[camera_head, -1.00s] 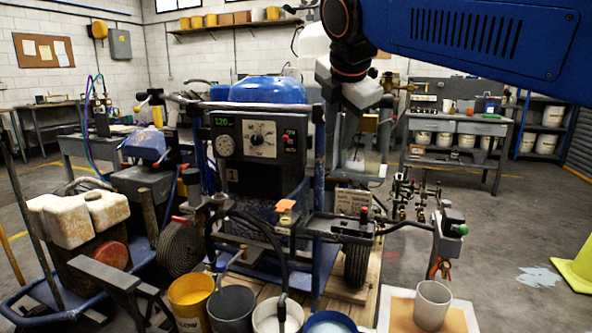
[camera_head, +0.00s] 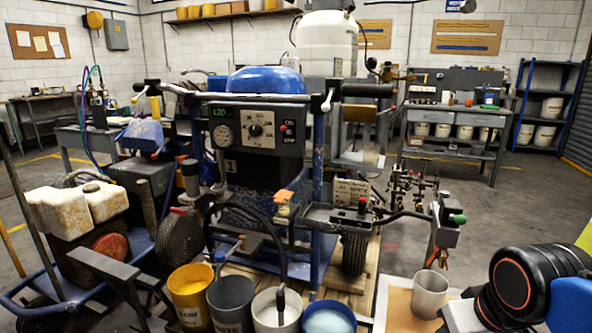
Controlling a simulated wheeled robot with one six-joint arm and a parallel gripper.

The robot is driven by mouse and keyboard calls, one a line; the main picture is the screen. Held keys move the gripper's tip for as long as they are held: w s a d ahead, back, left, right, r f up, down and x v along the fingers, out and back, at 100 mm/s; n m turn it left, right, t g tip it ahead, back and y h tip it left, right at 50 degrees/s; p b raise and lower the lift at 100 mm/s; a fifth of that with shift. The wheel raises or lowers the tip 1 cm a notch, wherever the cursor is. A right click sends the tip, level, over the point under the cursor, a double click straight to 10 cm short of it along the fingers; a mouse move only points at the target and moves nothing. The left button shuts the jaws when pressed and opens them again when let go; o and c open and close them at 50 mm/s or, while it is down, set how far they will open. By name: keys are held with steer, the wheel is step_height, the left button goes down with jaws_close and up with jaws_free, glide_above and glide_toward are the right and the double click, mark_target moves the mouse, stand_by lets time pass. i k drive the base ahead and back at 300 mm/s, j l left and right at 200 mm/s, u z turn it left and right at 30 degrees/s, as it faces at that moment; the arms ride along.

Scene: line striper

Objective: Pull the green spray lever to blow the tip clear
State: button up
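The line striper (camera_head: 262,150) stands in the middle, with a control panel and a digital readout. On its right-hand arm is a dark grey spray unit (camera_head: 443,228) with a small green lever end (camera_head: 459,219) sticking out to the right. My arm comes in at the lower right, and part of my gripper (camera_head: 461,316) shows as a pale grey block at the bottom edge, below and right of the cup. Its fingers are hidden, and it is apart from the lever.
Several buckets, including a yellow one (camera_head: 190,296) and a blue-rimmed one (camera_head: 329,318), stand along the front. A red knob (camera_head: 362,205) sits on the striper's crossbar. The floor right of the spray unit is open. A workbench (camera_head: 462,130) stands behind.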

mark_target(461, 220)
steer(key=l+u, duration=0.1)
steer(key=l, duration=2.4)
